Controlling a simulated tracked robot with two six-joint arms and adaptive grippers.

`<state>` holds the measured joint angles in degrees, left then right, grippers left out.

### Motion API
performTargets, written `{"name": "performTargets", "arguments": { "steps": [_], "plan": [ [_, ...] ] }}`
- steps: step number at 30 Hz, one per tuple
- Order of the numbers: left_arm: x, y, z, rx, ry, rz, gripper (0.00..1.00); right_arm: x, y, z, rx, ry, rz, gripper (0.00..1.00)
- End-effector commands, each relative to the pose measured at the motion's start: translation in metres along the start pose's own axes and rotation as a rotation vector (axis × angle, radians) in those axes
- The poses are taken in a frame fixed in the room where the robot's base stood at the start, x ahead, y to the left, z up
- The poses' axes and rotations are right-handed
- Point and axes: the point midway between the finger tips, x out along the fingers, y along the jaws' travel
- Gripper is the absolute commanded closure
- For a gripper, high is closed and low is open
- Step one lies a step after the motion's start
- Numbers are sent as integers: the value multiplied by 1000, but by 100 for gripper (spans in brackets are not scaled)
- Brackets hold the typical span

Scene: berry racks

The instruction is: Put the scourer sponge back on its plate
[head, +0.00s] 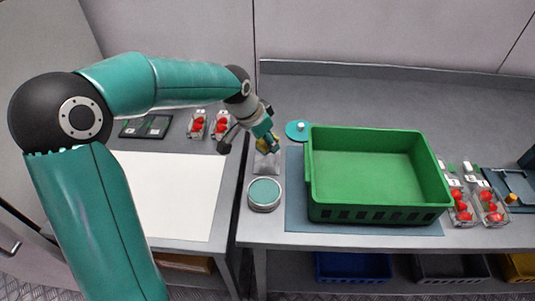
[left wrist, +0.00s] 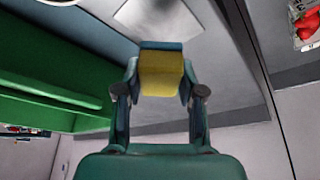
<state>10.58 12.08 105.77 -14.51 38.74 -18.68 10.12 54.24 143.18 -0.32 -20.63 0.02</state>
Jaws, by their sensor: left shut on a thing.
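My left gripper (head: 268,143) is shut on the scourer sponge (left wrist: 161,74). The sponge is yellow with a blue-grey layer, and a bit of its yellow shows at the gripper in the head view (head: 262,144). The plate, a light grey square (head: 266,165), lies on the bench just in front of the gripper in the head view. The plate also shows in the left wrist view (left wrist: 158,18), partly behind the sponge. I cannot tell how far the sponge is above the bench. My right gripper is not in view.
A round teal-topped tin (head: 264,195) stands near the plate. A green crate (head: 320,203) stands on a blue-grey mat (head: 294,200) to the right. Berry punnets (head: 221,125) stand on the left table, beyond a white sheet (head: 165,190).

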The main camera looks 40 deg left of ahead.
Motion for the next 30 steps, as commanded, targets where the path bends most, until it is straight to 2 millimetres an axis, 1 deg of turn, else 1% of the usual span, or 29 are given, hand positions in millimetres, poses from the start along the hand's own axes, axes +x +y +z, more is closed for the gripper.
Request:
{"name": "performTargets", "arguments": {
  "steps": [1, 5, 13, 15, 22, 25, 26, 27, 30],
  "plan": [
    [5, 0, 2, -1, -2, 1, 94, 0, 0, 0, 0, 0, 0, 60],
    [12, 0, 5, -1, -2, 0, 94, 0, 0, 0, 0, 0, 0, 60],
    [44, -1, 19, -1, -2, 0, 94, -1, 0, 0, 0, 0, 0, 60],
    [47, -1, 20, -1, -2, 0, 94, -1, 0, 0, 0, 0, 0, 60],
    [48, -1, 20, -1, 0, 0, 94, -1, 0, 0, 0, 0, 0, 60],
    [50, -1, 21, -2, 0, 0, 94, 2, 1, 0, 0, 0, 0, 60],
    [49, -1, 21, -2, 0, -1, 57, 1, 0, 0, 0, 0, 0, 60],
    [49, -1, 21, -2, 0, 0, 50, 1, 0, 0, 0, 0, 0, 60],
    [48, -1, 21, -2, 0, -1, 36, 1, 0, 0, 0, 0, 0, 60]
  ]
}}
